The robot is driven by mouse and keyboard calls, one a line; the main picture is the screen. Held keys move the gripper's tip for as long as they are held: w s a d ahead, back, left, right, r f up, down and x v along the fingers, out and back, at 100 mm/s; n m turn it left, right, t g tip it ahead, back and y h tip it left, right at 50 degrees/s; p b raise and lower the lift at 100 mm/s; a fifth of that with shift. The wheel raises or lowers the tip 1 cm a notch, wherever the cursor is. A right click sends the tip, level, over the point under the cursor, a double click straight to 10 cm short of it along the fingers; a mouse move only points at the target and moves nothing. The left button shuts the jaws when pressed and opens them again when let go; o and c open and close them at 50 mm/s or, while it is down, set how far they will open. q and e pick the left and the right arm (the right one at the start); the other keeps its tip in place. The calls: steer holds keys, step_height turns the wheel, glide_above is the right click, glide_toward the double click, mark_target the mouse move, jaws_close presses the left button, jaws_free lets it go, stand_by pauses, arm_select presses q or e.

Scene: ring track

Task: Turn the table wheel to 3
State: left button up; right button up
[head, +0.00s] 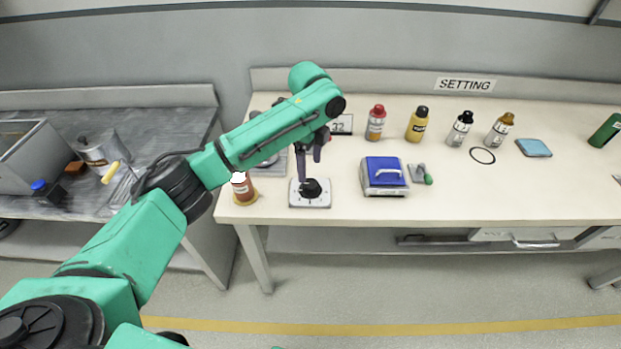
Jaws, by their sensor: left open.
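The table wheel (313,190) is a black knob on a pale square plate (310,204) with small marks, near the front edge of the cream table. Its pointer and the numbers are too small to read. My left gripper (311,172) is open, pointing down just above the knob. One dark finger reaches down at the knob's left side; I cannot tell whether it touches. The arm comes in from the left over the table. My right gripper is not in view.
A blue-lidded box (384,175) and a green-handled tool (421,174) stand right of the wheel. An orange-brown jar (244,190) is to its left. A sign reading 33 (341,125) and several bottles stand behind. A SETTING label (466,84) is on the back panel.

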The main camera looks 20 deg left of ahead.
mark_target(310, 183)
arm_select(q)
steer(key=f, duration=0.6)
steer(key=shift+w+f, duration=0.15)
steer(key=shift+w, duration=0.15)
steer(key=shift+s+f, duration=0.15)
steer(key=shift+f, duration=0.3)
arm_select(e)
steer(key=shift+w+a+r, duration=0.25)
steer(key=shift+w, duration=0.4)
arm_select(q)
jaws_close()
steer(key=shift+p, duration=0.35)
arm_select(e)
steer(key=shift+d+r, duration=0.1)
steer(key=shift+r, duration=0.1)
